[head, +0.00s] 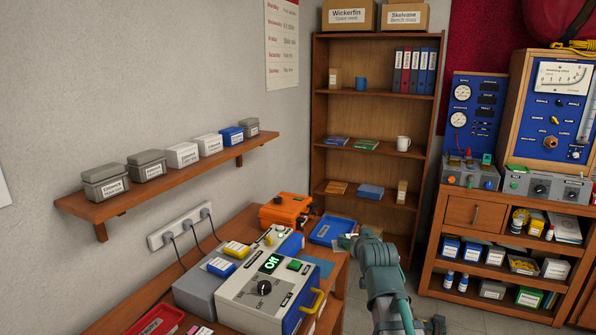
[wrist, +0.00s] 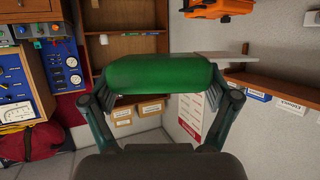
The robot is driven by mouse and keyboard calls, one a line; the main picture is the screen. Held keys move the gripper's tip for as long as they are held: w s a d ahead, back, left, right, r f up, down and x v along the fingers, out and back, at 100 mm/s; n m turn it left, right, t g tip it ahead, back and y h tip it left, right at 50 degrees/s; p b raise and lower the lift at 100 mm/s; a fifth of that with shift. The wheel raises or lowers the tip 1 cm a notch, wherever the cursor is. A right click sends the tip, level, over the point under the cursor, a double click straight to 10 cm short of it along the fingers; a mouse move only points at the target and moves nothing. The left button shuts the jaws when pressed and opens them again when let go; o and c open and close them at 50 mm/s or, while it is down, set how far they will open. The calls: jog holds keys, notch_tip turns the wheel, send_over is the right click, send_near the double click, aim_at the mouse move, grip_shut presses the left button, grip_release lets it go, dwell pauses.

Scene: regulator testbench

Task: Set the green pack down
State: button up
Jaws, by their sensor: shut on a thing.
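The green pack (wrist: 158,75) is a rounded, cushion-like bar across the middle of the wrist view. My gripper (wrist: 160,97) has a finger at each side of it and is shut on it. In the head view my gripper (head: 350,240) is at the right end of the wooden bench (head: 330,290), near a blue tray (head: 328,232). I cannot make out the pack there; the arm seems to hide it.
A testbench unit (head: 262,300) with a green display and yellow handle stands on the bench. Behind it is an orange case (head: 285,210). A wooden bookcase (head: 372,116) stands at the back. A cabinet (head: 475,215) with gauge panels is at right. A wall shelf (head: 160,183) holds boxes.

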notch_tip(320, 180, down, 16)
jog(key=s, duration=0.2)
jog(key=shift+s, duration=0.3)
dwell(0.4)
